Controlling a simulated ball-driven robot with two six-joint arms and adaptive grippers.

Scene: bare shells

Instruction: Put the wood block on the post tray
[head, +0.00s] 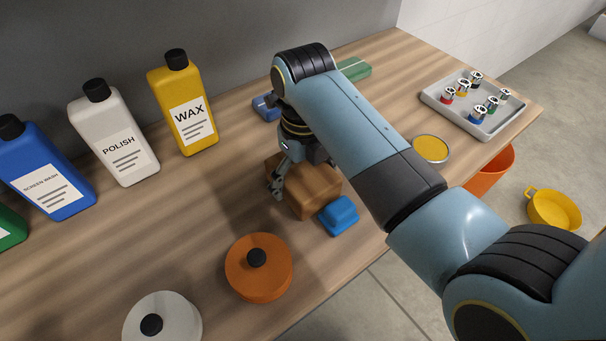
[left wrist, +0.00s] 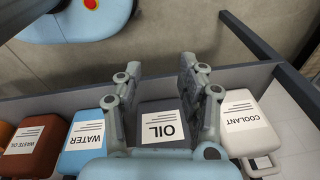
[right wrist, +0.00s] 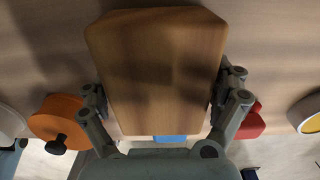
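The wood block (head: 318,190) is on or just above the bench, partly hidden by my right arm. In the right wrist view the block (right wrist: 155,70) fills the space between the fingers. My right gripper (right wrist: 158,100) has a finger against each side of it and looks shut on it. The grey tray (head: 510,118) at the far right end of the bench, which I take as the post tray, holds several small posts with coloured bases. My left gripper (left wrist: 160,85) is open and empty, away from the bench, with labelled containers behind it.
A blue block (head: 339,215) lies close to the wood block. An orange lid (head: 258,268), a white lid (head: 165,322) and a yellow-topped tin (head: 430,149) stand nearby. Bottles, including wax (head: 185,105), line the back. A red object (right wrist: 252,122) shows beside the right fingers.

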